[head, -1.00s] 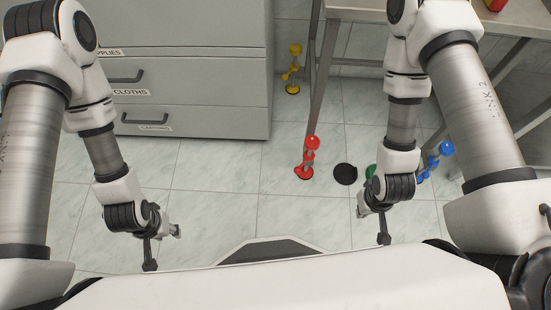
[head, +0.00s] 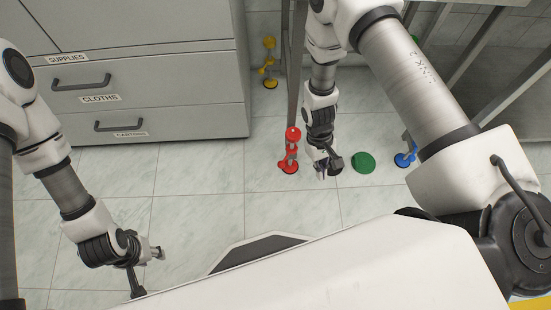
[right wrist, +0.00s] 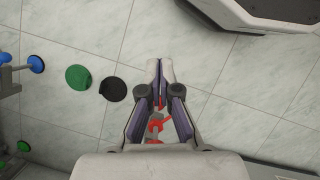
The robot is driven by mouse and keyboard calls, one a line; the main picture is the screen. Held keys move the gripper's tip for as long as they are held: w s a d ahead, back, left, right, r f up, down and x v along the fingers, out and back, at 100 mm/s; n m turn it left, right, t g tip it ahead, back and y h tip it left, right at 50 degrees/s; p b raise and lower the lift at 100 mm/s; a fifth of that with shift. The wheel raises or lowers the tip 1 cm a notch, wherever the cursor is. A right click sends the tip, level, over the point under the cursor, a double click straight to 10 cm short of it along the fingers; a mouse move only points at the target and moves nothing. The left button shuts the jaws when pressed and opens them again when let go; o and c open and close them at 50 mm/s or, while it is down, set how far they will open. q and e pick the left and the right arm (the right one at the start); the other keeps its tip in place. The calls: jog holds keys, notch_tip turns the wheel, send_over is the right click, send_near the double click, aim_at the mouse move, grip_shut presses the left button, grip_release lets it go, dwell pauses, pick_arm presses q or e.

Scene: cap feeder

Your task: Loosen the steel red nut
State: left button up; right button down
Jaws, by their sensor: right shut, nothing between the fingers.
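Red parts (right wrist: 156,124) show there through the gap between the finger links, mostly hidden behind the gripper. My left gripper (head: 158,253) is at the lower left, over bare floor; its opening is too small to judge.
A green disc (head: 363,163) lies right of the right gripper, with a blue piece (head: 405,155) beyond it. A black disc (right wrist: 113,88) shows in the right wrist view. A yellow piece (head: 269,62) stands beside the grey drawer cabinet (head: 190,95). A metal table leg (head: 297,60) rises behind the red piece.

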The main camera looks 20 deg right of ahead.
jog(key=n+b, duration=0.1)
jog(key=b, duration=0.9)
send_over(287, 156)
jog(key=a, duration=0.1)
notch_tip(287, 156, down, 8)
jog(key=w+a+f+n+t+b, duration=0.1)
jog(key=w+a+f+t+b, duration=0.1)
jog(key=w+a+f+b, duration=0.3)
jog(key=w+b, duration=0.2)
jog(key=b, duration=0.1)
jog(key=shift+a+f+h, duration=0.15)
jog(key=shift+h, duration=0.25)
jog(key=s+d+f+b, duration=0.2)
jog(key=s+f+b, duration=0.4)
jog(key=f, duration=0.3)
